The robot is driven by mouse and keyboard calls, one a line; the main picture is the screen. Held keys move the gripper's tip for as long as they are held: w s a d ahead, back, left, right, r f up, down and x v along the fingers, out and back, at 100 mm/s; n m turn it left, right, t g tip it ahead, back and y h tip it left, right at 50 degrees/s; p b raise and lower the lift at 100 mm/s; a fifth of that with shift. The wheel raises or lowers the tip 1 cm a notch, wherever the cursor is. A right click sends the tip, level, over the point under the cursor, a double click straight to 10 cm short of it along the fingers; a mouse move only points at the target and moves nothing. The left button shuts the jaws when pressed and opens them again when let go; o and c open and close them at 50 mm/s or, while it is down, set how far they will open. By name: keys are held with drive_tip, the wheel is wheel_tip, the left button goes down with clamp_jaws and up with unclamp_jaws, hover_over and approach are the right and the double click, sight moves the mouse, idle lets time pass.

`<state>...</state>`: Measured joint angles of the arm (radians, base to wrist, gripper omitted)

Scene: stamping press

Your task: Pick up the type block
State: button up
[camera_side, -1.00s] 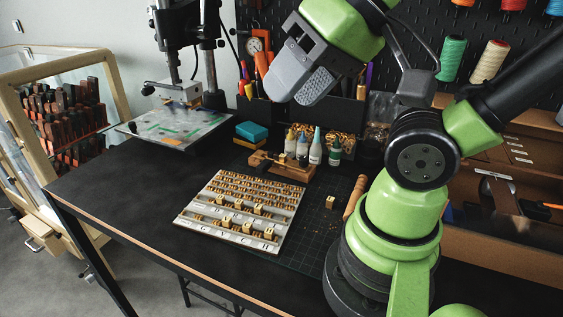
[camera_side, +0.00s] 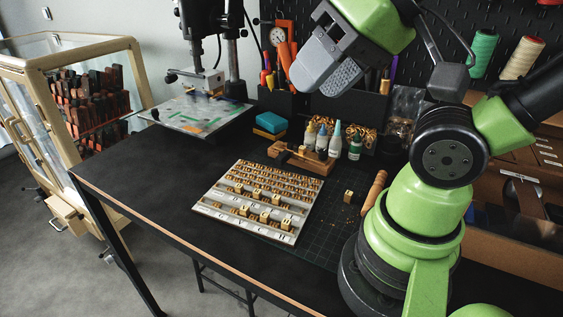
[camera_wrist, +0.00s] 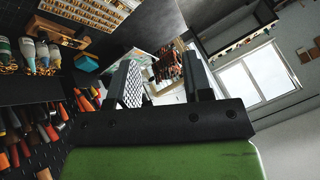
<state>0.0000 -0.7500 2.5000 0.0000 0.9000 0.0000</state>
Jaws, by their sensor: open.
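A small brass type block (camera_side: 348,196) sits alone on the dark green cutting mat (camera_side: 318,222), right of the type tray. More brass blocks (camera_side: 264,217) stand in the rows of the pale type tray (camera_side: 214,211); which one the task means I cannot tell. My gripper (camera_side: 318,80) is open and empty, high above the back of the bench, well above the blocks. In the wrist view its two fingers (camera_wrist: 165,72) are apart with nothing between them. That view looks across the room; the tray shows at its top edge (camera_wrist: 92,8).
A wooden composing stick (camera_side: 310,163), glue bottles (camera_side: 335,140) and a teal box (camera_side: 270,122) stand behind the tray. A wooden handle (camera_side: 375,190) lies right of the lone block. A press (camera_side: 205,85) stands at back left. The bench's left front is clear.

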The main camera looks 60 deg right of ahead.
drive_tip(key=n+g+h, duration=0.2)
drive_tip(key=n+g, duration=0.1)
drive_tip(key=g, duration=0.4)
hover_over(305, 148)
drive_tip(key=f, duration=2.2)
drive_tip(key=shift+a, duration=0.2)
drive_tip(key=f, duration=0.5)
drive_tip(key=shift+d+f, duration=0.2)
drive_tip(key=shift+f, duration=0.15)
drive_tip(key=shift+c, duration=0.4)
clamp_jaws()
